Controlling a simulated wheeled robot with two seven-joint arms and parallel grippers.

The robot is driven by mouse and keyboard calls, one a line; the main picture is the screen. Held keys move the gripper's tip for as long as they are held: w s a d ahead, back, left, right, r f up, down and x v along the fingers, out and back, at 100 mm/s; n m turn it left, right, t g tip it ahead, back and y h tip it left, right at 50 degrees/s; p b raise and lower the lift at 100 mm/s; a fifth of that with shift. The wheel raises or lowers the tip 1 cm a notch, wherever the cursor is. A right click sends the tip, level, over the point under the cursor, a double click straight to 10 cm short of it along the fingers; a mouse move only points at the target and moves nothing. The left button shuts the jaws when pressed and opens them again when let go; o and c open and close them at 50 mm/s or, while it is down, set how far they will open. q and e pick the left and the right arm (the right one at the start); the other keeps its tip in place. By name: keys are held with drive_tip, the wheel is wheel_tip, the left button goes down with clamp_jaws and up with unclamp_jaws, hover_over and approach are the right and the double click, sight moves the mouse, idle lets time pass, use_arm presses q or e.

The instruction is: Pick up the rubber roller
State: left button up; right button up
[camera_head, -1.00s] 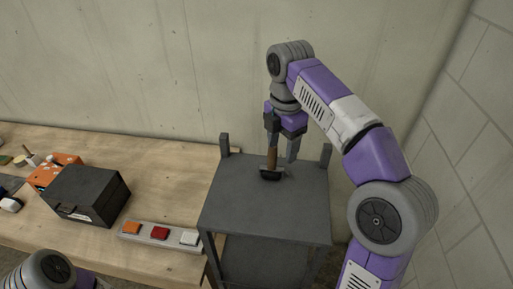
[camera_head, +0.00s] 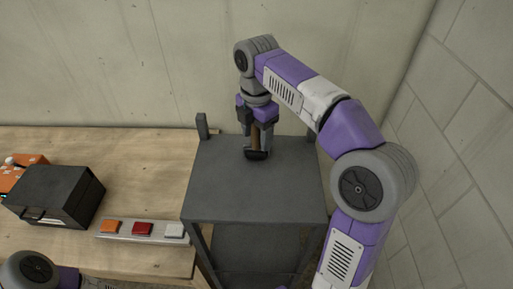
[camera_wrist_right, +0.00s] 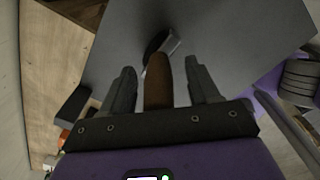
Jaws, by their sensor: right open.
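The rubber roller has a brown wooden handle (camera_head: 255,136) and a dark head (camera_head: 256,155). It is on the grey metal table, its handle pointing up toward my right gripper (camera_head: 259,148). In the right wrist view the handle (camera_wrist_right: 158,82) lies between the two open fingers of the right gripper (camera_wrist_right: 161,82), with a gap on each side. The roller's dark head (camera_wrist_right: 160,45) shows beyond the fingertips. My left gripper is out of view; only part of my left arm shows at the bottom left.
The grey table (camera_head: 255,195) is otherwise clear, with upright posts (camera_head: 202,126) at its back corners. To its left, a wooden bench (camera_head: 130,170) carries a black box (camera_head: 55,195) and a strip with orange, red and white blocks (camera_head: 142,229). Walls stand behind and right.

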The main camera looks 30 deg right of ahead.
drive_tip(key=shift+f, duration=0.65)
clamp_jaws()
drive_tip(key=shift+r, duration=0.1)
wheel_tip(320, 180, up, 10)
drive_tip(key=p, duration=0.3)
